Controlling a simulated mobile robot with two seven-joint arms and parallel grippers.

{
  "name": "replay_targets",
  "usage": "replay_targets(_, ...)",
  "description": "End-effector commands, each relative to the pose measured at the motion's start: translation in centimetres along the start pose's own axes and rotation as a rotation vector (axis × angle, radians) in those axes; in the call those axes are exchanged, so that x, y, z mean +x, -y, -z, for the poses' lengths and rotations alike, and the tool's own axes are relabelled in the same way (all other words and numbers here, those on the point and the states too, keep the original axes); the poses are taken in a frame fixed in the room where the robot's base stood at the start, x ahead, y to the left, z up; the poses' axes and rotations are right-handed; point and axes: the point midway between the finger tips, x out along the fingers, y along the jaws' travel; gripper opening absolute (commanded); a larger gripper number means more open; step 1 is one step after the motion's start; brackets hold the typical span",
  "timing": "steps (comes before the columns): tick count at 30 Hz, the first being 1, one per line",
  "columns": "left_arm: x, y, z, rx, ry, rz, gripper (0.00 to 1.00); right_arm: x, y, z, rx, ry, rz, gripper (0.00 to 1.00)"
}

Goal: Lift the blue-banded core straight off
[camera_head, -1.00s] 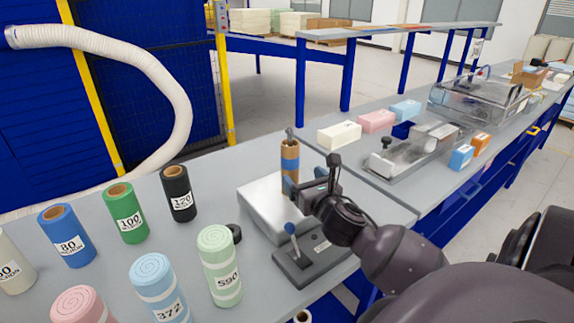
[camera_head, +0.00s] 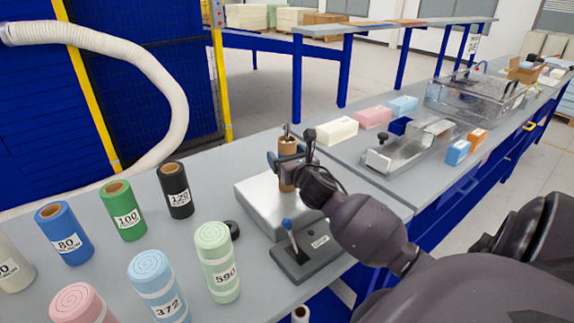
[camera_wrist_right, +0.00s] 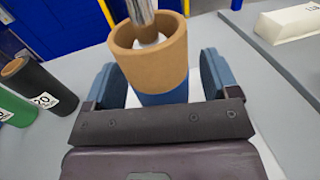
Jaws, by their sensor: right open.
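The blue-banded core (camera_head: 287,148) is a brown cardboard tube standing upright on a metal spindle (camera_wrist_right: 142,12) over a silver box-shaped machine (camera_head: 262,203). In the right wrist view the core (camera_wrist_right: 150,55) shows its brown rim, with the blue band (camera_wrist_right: 160,97) below it. The spindle passes through its hollow. My right gripper (camera_head: 286,161) is at the upper part of the core, with one blue finger on each side. It is open, and in the wrist view gaps show between the fingers and the core. In the head view the gripper hides the band. My left gripper is out of view.
A lever with a blue knob (camera_head: 287,224) stands on a dark base in front of the machine. Green (camera_head: 122,212), blue (camera_head: 64,235) and black (camera_head: 176,191) rolls and pastel foam rolls (camera_head: 217,262) stand to the left.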

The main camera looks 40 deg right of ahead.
Motion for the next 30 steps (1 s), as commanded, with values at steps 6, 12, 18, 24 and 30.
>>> replay_targets(6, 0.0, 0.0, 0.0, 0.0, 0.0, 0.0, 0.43, 0.0, 0.0, 0.0, 0.0, 0.0, 0.0, 0.73)
replay_targets(12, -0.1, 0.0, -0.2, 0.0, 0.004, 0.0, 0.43, 0.0, 0.0, 0.0, -0.001, 0.0, 0.0, 0.43)
replay_targets(18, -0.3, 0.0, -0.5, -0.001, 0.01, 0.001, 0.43, 0.0, 0.0, 0.0, -0.001, 0.0, 0.0, 0.27)
replay_targets(24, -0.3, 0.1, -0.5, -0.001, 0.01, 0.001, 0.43, 0.0, 0.0, -0.3, -0.002, 0.001, 0.0, 0.27)
replay_targets(30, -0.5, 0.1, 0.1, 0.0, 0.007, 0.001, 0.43, 0.0, 0.1, -2.8, -0.006, 0.006, -0.001, 0.27)
